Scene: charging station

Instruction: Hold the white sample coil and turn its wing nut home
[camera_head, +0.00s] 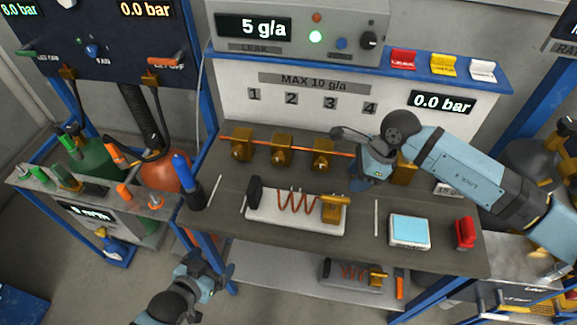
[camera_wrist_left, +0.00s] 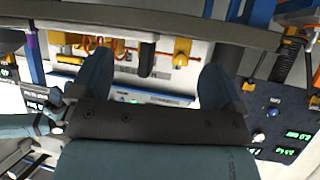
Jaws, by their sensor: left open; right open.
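The white sample coil, a copper coil on a white base (camera_head: 268,209), lies on the workbench with a black upright at its left end. A brass wing nut fitting (camera_head: 335,208) stands at its right end. How far the nut is turned cannot be told. My left gripper (camera_head: 222,273) is open and empty, low in front of the bench's front left edge, apart from the coil. Its spread fingers also show in the left wrist view (camera_wrist_left: 158,80). My right gripper (camera_head: 354,162) is open above the back of the bench, behind and right of the coil, near the brass blocks.
Brass blocks (camera_head: 281,151) on a copper pipe line the bench's back. A blue bottle (camera_head: 186,180) stands left; a blue-screened device (camera_head: 409,231) and red object (camera_head: 464,232) stand right. A second coil unit (camera_head: 350,272) sits on the lower shelf.

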